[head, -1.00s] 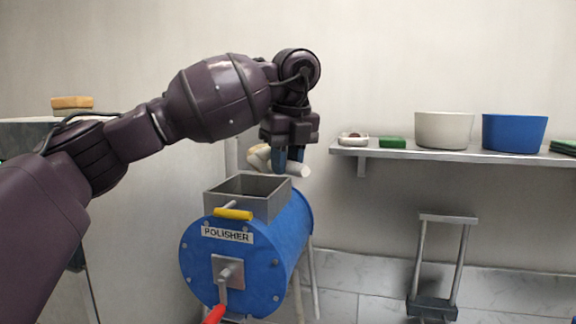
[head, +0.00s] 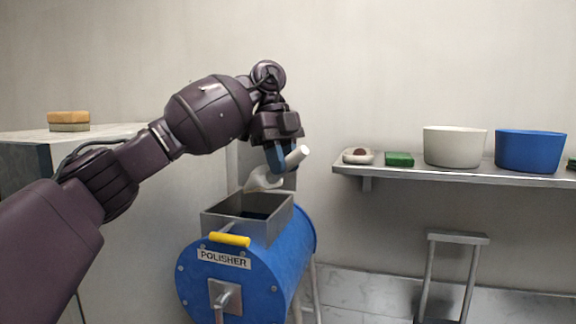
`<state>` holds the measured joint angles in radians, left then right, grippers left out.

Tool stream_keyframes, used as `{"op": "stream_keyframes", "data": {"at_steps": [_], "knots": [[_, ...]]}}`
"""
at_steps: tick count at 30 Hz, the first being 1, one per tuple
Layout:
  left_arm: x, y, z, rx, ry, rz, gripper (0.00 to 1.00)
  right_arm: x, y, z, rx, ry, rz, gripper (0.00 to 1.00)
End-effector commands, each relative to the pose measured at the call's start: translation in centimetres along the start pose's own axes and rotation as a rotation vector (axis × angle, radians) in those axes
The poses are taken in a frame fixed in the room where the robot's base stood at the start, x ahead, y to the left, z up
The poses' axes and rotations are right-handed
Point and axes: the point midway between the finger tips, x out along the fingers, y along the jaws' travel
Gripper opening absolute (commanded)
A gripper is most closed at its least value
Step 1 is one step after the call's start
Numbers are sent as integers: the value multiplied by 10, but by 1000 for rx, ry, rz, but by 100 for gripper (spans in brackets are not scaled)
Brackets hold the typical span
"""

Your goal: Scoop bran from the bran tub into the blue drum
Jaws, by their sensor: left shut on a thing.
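The blue drum (head: 268,265), labelled POLISHER, lies on its side on legs, with an open grey hopper (head: 232,226) on top. My left gripper (head: 279,160) is above the hopper's back right part. It is shut on the handle of a pale scoop (head: 262,180). The scoop is steeply tilted, with its handle end up to the right and its bowl low at the hopper's back rim. I see no bran in the scoop, and the hopper's inside is dark. No tub in view shows bran. My right gripper is not in view.
A yellow handle (head: 230,240) sits on the hopper's front. A sponge-like block (head: 68,120) lies on a left counter.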

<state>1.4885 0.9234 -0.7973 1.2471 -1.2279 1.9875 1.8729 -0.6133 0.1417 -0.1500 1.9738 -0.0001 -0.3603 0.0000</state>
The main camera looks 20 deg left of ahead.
Motion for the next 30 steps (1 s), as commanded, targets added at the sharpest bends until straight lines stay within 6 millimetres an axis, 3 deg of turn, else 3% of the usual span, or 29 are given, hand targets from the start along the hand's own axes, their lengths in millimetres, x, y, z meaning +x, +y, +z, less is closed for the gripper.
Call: {"op": "stream_keyframes", "data": {"at_steps": [7, 17, 30], "knots": [[-24, 0, 10, -3, 173, 0, 0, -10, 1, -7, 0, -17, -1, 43], [-49, 0, 28, -3, 396, -4, 0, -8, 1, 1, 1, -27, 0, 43], [-62, 0, 42, 2, 553, 8, 0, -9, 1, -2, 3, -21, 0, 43]]}}
